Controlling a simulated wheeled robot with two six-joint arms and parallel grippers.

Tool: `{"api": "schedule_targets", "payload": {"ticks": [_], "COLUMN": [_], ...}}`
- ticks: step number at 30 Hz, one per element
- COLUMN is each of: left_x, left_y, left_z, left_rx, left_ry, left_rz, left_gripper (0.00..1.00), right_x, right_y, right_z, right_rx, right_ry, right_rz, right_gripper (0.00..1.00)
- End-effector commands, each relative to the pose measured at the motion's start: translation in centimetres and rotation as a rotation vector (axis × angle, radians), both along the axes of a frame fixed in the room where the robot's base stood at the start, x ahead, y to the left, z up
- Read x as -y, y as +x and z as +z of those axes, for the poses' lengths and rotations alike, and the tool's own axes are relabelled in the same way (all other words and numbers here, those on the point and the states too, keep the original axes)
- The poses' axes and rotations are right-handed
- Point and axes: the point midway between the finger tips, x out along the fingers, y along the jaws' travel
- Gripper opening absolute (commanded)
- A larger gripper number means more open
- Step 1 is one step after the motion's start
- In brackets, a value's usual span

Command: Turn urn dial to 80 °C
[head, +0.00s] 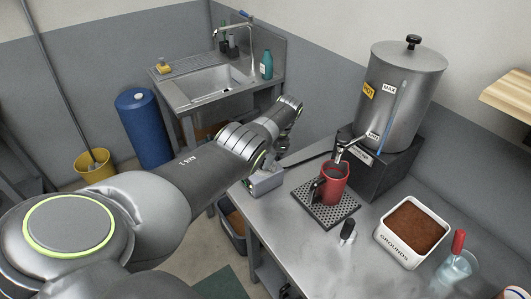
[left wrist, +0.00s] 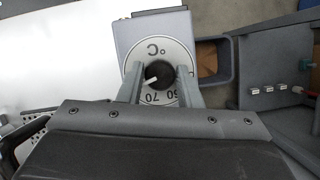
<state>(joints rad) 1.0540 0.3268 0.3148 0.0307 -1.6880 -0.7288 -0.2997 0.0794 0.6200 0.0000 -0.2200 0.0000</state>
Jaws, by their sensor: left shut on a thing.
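The urn dial is a black knob (left wrist: 159,74) on a round white face marked °C, seen upside down in the left wrist view. The numbers 60 and 70 show on the face; the fingers cover other parts of it. The knob's white pointer aims left and slightly down, past the 70. The dial sits on a grey box (head: 264,181) at the table's left edge. My left gripper (left wrist: 160,79) is shut on the knob, one finger on each side. The steel urn (head: 402,90) stands on a dark base at the back right. My right gripper is not in view.
A red mug (head: 335,184) stands on a perforated drip mat (head: 314,207) under the urn tap, right of the dial box. A white grounds bin (head: 384,246), a small dark-topped item (head: 347,232) and a red-handled glass item (head: 456,262) are nearer. A sink (head: 212,82) is behind.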

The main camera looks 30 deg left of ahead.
Motion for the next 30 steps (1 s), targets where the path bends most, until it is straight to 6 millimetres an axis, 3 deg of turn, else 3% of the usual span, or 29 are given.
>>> {"api": "schedule_targets", "payload": {"ticks": [20, 21, 25, 30], "left_x": [0.39, 0.39, 0.30, 0.16], "left_y": [-0.36, -0.36, -0.27, -0.15], "left_z": [-0.50, -0.50, -0.39, -0.21], "left_rx": [-0.012, -0.012, -0.009, -0.004], "left_ry": [-0.010, -0.010, -0.007, -0.004], "left_rz": [-0.057, -0.057, -0.056, -0.055], "left_gripper": [0.09, 0.37, 0.54, 0.54], "right_x": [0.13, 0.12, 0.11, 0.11], "right_y": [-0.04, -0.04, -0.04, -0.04], "right_z": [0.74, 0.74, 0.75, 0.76], "right_rx": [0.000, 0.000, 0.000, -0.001], "right_ry": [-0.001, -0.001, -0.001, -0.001], "right_rz": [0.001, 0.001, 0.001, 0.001], "right_gripper": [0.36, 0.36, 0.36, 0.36]}}
